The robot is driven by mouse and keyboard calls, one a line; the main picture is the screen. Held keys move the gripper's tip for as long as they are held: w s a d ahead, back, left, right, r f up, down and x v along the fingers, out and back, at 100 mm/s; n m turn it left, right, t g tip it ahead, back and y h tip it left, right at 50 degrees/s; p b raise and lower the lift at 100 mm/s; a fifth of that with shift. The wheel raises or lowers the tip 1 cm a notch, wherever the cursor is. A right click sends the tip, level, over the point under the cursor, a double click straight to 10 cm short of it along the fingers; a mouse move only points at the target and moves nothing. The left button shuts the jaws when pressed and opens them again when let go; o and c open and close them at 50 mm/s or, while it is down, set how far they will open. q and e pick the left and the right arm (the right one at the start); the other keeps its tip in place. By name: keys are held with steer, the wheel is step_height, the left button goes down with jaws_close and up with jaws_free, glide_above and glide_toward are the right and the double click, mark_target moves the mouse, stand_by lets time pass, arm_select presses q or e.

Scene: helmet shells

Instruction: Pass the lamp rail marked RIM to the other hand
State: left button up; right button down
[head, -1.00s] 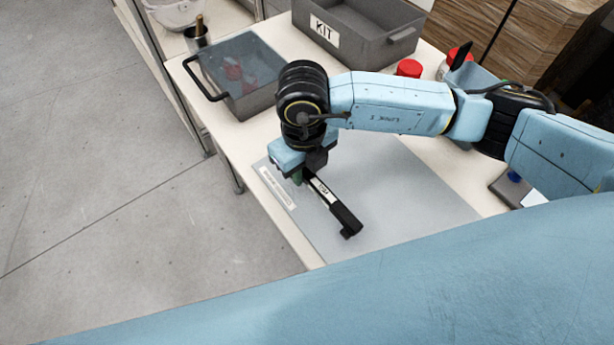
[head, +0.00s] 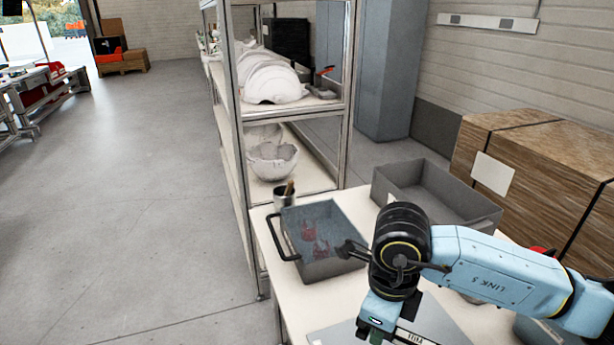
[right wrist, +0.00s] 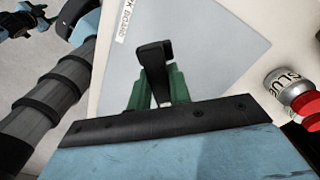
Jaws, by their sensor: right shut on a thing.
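My right gripper (head: 374,336) is low in the head view, over the bench's front part, and its fingertips are partly cut off by the lower edge. It is shut on the black lamp rail (head: 411,338); the rail's white label is only partly in view. In the right wrist view, the green fingers of my right gripper (right wrist: 158,88) close on the black rail (right wrist: 153,62), whose hooked end points away from the wrist. The grey work mat (right wrist: 215,45) lies beneath it.
A grey bin with a handle (head: 335,268) holds red things, left of my right arm. An open grey crate (head: 440,220) stands behind the arm. A glue jar with a red lid (right wrist: 290,90) is right of the mat. A shelf (head: 290,107) holds white helmet shells.

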steer(key=w+d+r+n, duration=0.2)
steer(key=d+n, duration=0.2)
steer(key=n, duration=0.8)
steer(key=w+d+r+n, duration=0.1)
steer(key=d+n, duration=0.3)
steer(key=n, duration=0.8)
steer(key=shift+w+r, duration=0.35)
steer(key=shift+w, duration=0.4)
